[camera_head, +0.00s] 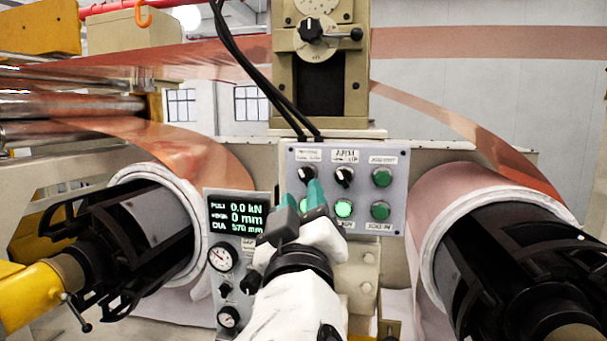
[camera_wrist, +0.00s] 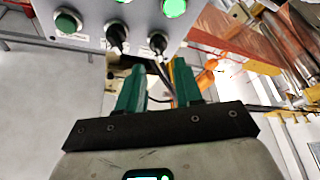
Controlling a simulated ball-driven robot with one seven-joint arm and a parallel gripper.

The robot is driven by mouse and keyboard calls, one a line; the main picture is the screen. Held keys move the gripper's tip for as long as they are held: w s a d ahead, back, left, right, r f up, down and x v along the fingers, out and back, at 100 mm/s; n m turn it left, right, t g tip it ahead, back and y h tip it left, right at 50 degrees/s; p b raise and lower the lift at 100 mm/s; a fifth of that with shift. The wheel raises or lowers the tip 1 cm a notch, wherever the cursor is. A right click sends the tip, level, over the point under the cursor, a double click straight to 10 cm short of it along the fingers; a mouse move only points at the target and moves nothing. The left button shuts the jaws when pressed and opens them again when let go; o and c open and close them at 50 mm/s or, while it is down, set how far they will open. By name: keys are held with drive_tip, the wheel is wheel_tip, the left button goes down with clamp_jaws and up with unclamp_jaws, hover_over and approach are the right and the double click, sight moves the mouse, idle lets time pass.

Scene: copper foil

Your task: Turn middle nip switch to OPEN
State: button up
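A grey control panel (camera_head: 361,155) carries two black rotary switches: a left one (camera_head: 306,174) and a middle one (camera_head: 344,177) under a label that seems to read ARM. Both also show in the wrist view, side by side (camera_wrist: 116,38) (camera_wrist: 158,44). The labels are too blurred to tell which is the nip switch or its setting. My gripper (camera_head: 301,197) has green fingertips and is in front of the panel's lower left, below the left switch. In the wrist view my gripper (camera_wrist: 159,65) is open and empty, its fingertips apart, just below one switch.
The panel also has green buttons (camera_head: 381,177) and a lit green one (camera_head: 343,208); another lit one is partly hidden by my gripper. A gauge panel with a display (camera_head: 235,215) stands lower left. Copper foil rolls (camera_head: 455,205) (camera_head: 185,180) flank the arm.

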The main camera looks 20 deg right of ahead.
sight(304, 178)
drive_tip(key=p+x, duration=0.1)
drive_tip(key=x, duration=0.4)
drive_tip(key=shift+w+d+r, duration=0.15)
drive_tip(key=shift+w, duration=0.1)
drive_tip(key=shift+c, duration=0.2)
clamp_jaws()
